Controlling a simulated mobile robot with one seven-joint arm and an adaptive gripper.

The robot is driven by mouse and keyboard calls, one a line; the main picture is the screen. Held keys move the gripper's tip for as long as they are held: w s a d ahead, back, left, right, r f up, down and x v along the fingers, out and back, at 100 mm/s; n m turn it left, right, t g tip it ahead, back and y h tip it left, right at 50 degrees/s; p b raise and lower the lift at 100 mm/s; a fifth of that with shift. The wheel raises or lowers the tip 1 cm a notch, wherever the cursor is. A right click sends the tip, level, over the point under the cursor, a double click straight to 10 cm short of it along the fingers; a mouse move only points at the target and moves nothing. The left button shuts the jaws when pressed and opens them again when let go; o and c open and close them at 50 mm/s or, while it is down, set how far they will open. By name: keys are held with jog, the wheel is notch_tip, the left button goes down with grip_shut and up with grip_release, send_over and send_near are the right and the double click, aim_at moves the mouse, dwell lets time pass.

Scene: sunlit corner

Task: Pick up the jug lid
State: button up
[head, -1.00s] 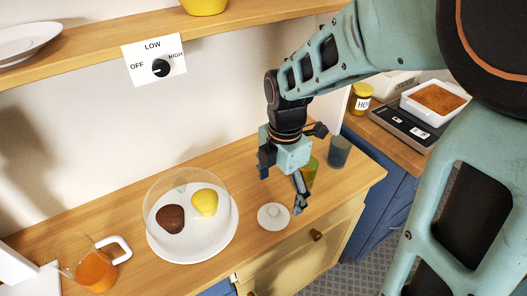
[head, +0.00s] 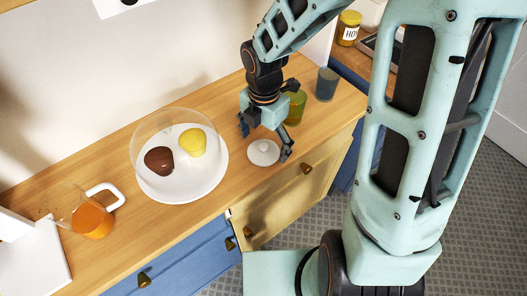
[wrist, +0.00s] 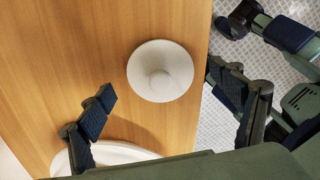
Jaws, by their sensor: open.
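The jug lid (head: 263,153) is a small white disc with a round knob, lying on the wooden counter near its front edge. It also shows in the wrist view (wrist: 160,72), knob toward the camera. My gripper (head: 265,143) is open and empty, pointing down above and around the lid in the head view. In the wrist view my gripper (wrist: 165,95) has its two dark-padded fingers apart, one on each side of the lid and a little below it in the picture. I cannot see contact with the lid. The jug (head: 88,216) with orange liquid stands at the left.
A white plate (head: 180,190) with a brown and a yellow piece under a clear dome stands left of the lid. A green glass (head: 296,108) and a blue-grey cup (head: 326,84) stand close behind the gripper.

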jog(key=shift+f, duration=0.6)
jog(key=shift+s, duration=0.15)
jog(key=c, duration=1.5)
jog(key=shift+d, duration=0.1)
jog(key=shift+c, duration=0.9)
jog(key=shift+s+f, duration=0.1)
jog(key=shift+s, duration=0.05)
jog(key=shift+c, duration=1)
jog(key=shift+c, duration=0.4)
